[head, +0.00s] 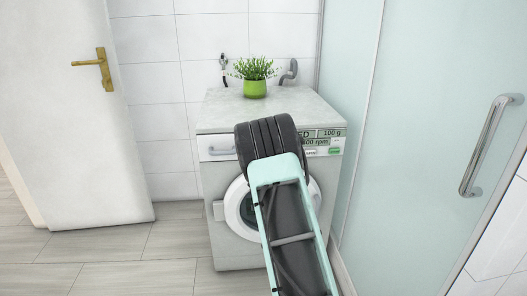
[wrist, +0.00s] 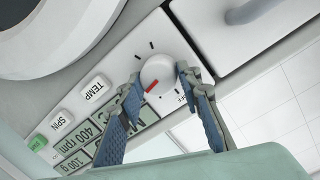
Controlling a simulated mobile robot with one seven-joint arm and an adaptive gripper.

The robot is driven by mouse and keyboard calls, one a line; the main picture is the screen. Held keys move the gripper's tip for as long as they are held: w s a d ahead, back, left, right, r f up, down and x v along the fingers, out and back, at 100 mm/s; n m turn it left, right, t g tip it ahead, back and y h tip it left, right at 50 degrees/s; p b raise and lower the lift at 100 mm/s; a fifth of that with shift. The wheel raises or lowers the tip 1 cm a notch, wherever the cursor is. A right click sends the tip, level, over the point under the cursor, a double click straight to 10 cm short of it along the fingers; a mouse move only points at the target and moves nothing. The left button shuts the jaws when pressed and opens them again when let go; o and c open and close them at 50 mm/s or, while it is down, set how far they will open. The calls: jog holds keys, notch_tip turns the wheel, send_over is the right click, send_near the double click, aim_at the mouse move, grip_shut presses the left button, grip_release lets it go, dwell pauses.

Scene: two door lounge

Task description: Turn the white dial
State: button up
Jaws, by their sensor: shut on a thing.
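The white dial (wrist: 157,70) is a round knob on the washing machine's light control panel, with a red pointer mark on its lower-left side and black tick marks around it. The OFF label lies to its lower right in the wrist view. My gripper (wrist: 161,80) has one blue-grey finger on each side of the dial and is shut on it. In the head view, my arm hides the dial and my fingers. The washing machine (head: 222,180) stands against the tiled wall.
TEMP (wrist: 95,88) and SPIN (wrist: 61,124) buttons and a green display (wrist: 82,146) sit beside the dial. A green potted plant (head: 255,88) stands on the machine. A white door (head: 70,130) is left, and a glass shower panel (head: 425,130) closely bounds the right.

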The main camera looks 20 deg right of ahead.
jog(key=shift+a, duration=0.1)
jog(key=o, duration=1.2)
jog(key=shift+c, duration=0.2)
jog(key=v, duration=1.2)
